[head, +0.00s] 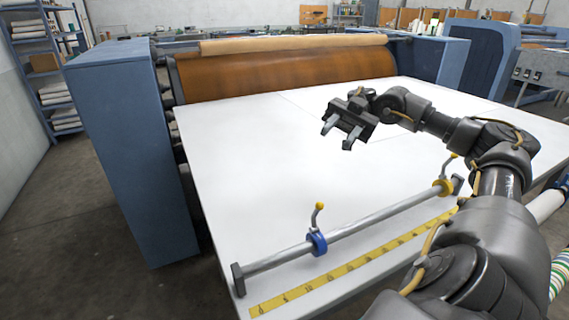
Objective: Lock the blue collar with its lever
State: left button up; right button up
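The blue collar (317,244) sits around a grey metal bar (375,227) near the front edge of the white table. Its lever (317,215) stands up from the collar and ends in a yellow knob. A yellow collar (443,187) with its own lever sits around the same bar near its right end. My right gripper (336,137) is open and empty over the middle of the table, well apart from the blue collar and farther back. My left gripper is not in view.
A yellow measuring scale (350,264) runs along the table (240,150) in front of the bar. The press's brown roller (280,75) lies behind the table, with a blue housing (130,150) at left. The white surface between bar and roller is clear.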

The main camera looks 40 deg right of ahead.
jog(key=b, duration=0.8)
send_near(317, 208)
pick_arm(q)
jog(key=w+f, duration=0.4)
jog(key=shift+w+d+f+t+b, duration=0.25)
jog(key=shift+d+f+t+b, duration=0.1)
jog(key=shift+b, duration=0.1)
pick_arm(e)
jog(key=shift+w+f, duration=0.1)
jog(key=shift+f, duration=0.6)
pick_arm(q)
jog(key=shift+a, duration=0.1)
pick_arm(e)
jog(key=p+x, duration=0.3)
jog(key=x, duration=0.6)
jog(key=shift+a+r, duration=0.1)
jog(key=shift+a, duration=0.15)
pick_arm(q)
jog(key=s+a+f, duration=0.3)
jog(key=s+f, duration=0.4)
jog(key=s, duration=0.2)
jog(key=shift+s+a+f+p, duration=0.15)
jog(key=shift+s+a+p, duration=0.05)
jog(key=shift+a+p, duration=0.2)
pick_arm(e)
jog(key=shift+s+a, duration=0.3)
jog(key=shift+a, duration=0.35)
jog(key=shift+c, duration=0.3)
grip_shut()
